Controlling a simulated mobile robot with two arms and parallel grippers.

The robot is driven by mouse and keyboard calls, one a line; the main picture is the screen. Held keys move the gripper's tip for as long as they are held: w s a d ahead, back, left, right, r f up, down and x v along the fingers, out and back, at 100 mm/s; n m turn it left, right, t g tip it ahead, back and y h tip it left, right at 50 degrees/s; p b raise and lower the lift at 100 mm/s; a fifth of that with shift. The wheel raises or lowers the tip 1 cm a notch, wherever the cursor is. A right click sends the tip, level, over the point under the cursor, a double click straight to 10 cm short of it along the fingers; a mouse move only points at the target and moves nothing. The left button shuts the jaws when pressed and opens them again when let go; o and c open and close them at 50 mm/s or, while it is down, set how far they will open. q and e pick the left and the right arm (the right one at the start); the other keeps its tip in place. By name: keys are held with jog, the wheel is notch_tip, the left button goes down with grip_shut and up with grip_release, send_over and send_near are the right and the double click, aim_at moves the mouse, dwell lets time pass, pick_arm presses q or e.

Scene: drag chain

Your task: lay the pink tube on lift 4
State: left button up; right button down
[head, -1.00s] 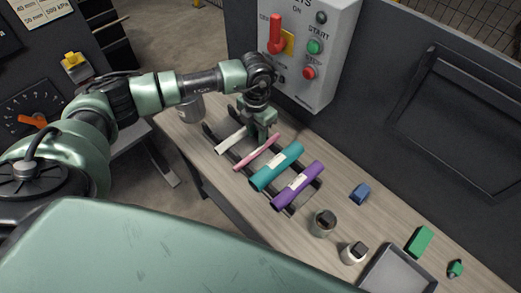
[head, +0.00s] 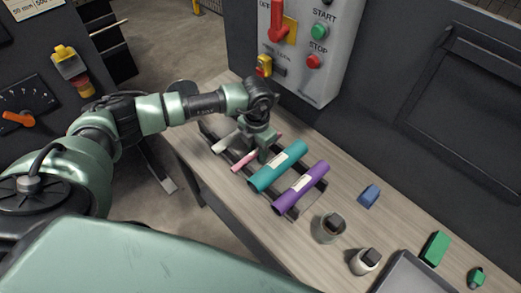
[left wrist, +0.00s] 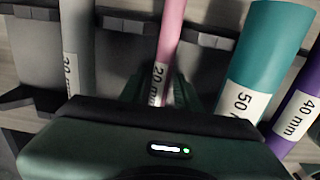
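The pink tube (head: 243,162) lies on a dark rack on the bench, between the white-grey tube (head: 228,142) and the teal tube (head: 279,167). My left gripper (head: 264,153) is low over its far part and hides some of it. In the left wrist view the pink tube (left wrist: 167,45), labelled 20 mm, runs between the two dark green fingers (left wrist: 160,92). The fingers look apart, one on each side, with the tube still on the rack. No lift marked 4 can be made out. My right gripper is not in view.
The purple tube (head: 301,188) lies beside the teal one on the rack (head: 292,212). Two small containers (head: 328,228), (head: 365,261), a blue block (head: 369,196), green pieces (head: 436,248) and a grey tray (head: 410,275) stand to the right. A control box (head: 310,50) rises behind.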

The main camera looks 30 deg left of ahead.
aim_at(257, 150)
pick_arm(q)
grip_shut()
jog(key=shift+r, duration=0.1)
jog(key=shift+r+p, duration=2)
jog(key=shift+r, duration=0.95)
jog(key=shift+f, duration=0.1)
